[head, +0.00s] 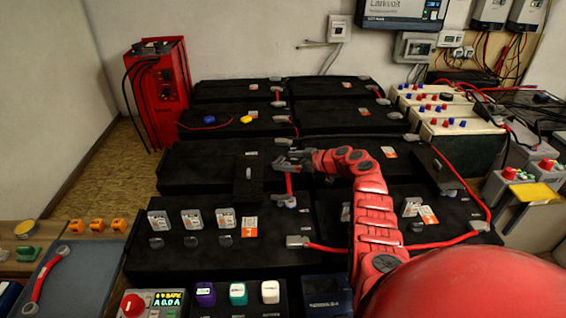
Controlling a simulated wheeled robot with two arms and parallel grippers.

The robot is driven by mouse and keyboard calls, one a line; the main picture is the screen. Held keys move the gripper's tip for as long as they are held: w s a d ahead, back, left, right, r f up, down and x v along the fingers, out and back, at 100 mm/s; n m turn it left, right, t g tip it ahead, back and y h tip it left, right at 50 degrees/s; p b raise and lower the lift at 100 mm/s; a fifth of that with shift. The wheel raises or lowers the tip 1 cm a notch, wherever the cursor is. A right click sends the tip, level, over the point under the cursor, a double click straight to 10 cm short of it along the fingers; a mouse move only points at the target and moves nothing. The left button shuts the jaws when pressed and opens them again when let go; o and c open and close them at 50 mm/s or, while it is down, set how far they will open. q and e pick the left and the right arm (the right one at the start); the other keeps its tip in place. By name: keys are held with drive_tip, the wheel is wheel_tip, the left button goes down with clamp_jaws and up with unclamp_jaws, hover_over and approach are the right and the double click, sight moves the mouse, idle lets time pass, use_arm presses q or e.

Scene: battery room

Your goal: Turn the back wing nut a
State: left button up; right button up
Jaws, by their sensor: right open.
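My right gripper (283,162) reaches in from the lower right over the black batteries. It is open, its fingers pointing left. A small grey terminal piece (283,142) sits on the battery edge just behind the fingers; it may be the back wing nut, but it is too small to tell. A red cable (290,184) runs from below the gripper to another grey terminal piece (290,202) nearer me. The fingers appear close to the back piece; I cannot tell whether they touch it. My left gripper is not in view.
Batteries (225,90) fill the middle in rows. A red cabinet (160,90) stands at the back left. A blue tray (100,262) holds a red link (47,278). A control box (150,303) is at the front. A cream panel (455,128) stands at the right.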

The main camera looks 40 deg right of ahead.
sight(279, 163)
drive_tip(key=shift+b+x, duration=0.55)
drive_tip(key=shift+x, duration=0.55)
drive_tip(key=c, duration=1.3)
